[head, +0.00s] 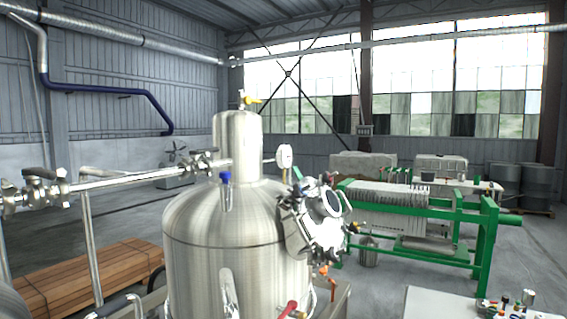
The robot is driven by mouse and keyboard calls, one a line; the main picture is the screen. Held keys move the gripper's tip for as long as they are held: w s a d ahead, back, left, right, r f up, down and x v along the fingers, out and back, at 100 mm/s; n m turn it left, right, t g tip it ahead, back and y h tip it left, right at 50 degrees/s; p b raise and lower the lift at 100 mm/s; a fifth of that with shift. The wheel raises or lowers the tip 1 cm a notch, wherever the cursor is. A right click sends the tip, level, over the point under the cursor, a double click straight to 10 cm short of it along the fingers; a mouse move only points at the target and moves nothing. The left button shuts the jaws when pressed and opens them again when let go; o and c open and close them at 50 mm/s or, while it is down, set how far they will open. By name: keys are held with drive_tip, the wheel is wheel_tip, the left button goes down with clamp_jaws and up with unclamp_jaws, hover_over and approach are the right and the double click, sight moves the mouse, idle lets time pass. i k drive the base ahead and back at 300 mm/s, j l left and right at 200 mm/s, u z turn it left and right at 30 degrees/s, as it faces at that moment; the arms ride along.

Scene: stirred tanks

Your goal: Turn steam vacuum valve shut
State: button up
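A steel stirred tank (225,240) stands in the middle of the head view. Several valves are in view, and no readable label tells which is the steam vacuum valve. A yellow-handled valve (250,100) is on the tank's top. A blue-handled valve (226,179) stands upright on the left of its dome. Dark-handled valves sit on the steel pipe at left (42,180) and close to the tank (203,160). A red handle (289,309) shows low at the front, and an orange one (324,270) at lower right. My gripper is not in view.
A round hatch with clamps (322,215) juts from the tank's right shoulder, near a white gauge (284,156). Stacked timber (85,278) lies at left. A green-framed press (410,210) stands behind at right. A white panel (450,303) is at lower right. Open floor lies between.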

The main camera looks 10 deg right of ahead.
sight(197, 151)
drive_tip(key=i+l+u, duration=0.1)
drive_tip(key=i+u, duration=0.25)
drive_tip(key=i+l+u, duration=0.15)
drive_tip(key=i+u, duration=0.25)
drive_tip(key=k, duration=0.1)
